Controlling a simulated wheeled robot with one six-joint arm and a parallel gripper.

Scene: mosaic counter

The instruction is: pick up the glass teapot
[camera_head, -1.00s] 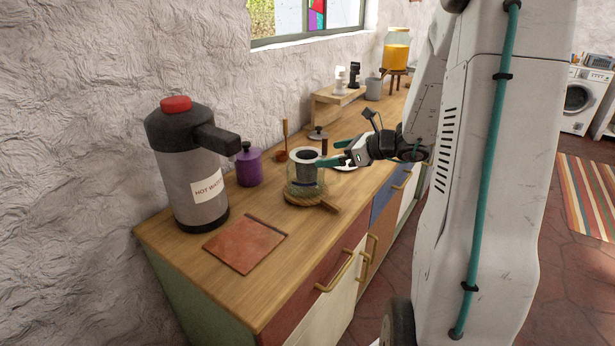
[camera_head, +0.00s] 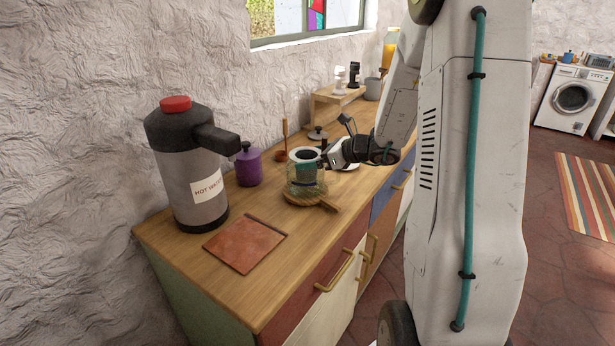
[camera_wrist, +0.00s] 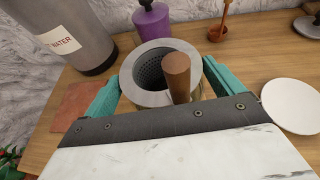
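The glass teapot (camera_head: 303,188) stands upright on a round wooden board (camera_head: 298,201) with a handle on the counter. In the wrist view the teapot (camera_wrist: 150,98) shows its pale rim, a perforated strainer inside and a brown wooden handle (camera_wrist: 177,75) toward me. My gripper (camera_head: 312,172) has come in from the right at the teapot's height. In the wrist view my gripper (camera_wrist: 160,78) is open, with one teal finger on each side of the teapot and its handle between them. Whether the fingers touch the glass cannot be told. The teapot's lower part is hidden there.
A large hot water dispenser (camera_head: 192,170) and a purple canister (camera_head: 248,166) stand to the left. A terracotta tile (camera_head: 244,244) lies in front. A white saucer (camera_wrist: 292,106) lies right of the gripper. A dark lid (camera_head: 317,134) and a wooden ladle (camera_head: 284,140) are behind.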

